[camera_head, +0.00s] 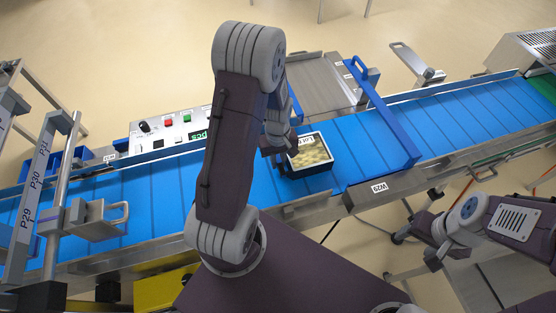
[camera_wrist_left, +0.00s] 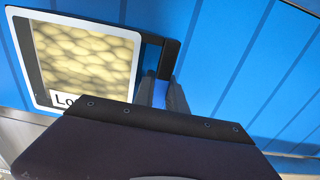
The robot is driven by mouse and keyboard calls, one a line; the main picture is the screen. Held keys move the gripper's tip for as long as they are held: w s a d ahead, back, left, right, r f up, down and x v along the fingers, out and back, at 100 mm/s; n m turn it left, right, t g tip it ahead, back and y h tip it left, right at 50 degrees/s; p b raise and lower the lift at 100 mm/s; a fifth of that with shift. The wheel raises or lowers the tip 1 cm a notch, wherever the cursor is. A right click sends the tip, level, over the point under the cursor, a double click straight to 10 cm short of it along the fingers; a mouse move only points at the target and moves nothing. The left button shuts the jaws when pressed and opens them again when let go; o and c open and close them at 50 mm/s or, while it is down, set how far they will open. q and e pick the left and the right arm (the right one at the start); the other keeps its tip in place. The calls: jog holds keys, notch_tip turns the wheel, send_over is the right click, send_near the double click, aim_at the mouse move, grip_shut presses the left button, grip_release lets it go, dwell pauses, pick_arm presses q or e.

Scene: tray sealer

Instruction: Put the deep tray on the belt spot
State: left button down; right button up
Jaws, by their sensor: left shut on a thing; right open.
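The deep tray (camera_head: 312,171) is black with a pale top edge, a white "Lot" label and lumpy yellowish contents. It is at the middle of the blue belt (camera_head: 385,130), near the belt's front side; whether it rests on the belt or hangs just above it I cannot tell. My left gripper (camera_head: 281,148) is shut on the tray's left side in the head view. My right gripper (camera_head: 434,256) is open and empty, off the belt at lower right. No belt spot mark shows clearly.
A blue guard bar (camera_head: 384,115) crosses the belt right of the tray. A control panel (camera_head: 172,128) with buttons stands behind the belt at left. A metal post frame (camera_head: 60,200) stands at far left.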

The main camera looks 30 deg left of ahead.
pick_arm(q)
jog(key=shift+w, duration=0.1)
jog(key=c, duration=1.3)
grip_release()
jog(key=c, duration=0.3)
jog(key=shift+r, duration=0.1)
notch_tip(320, 180, up, 7)
jog(key=p, duration=0.6)
jog(key=shift+p, duration=0.4)
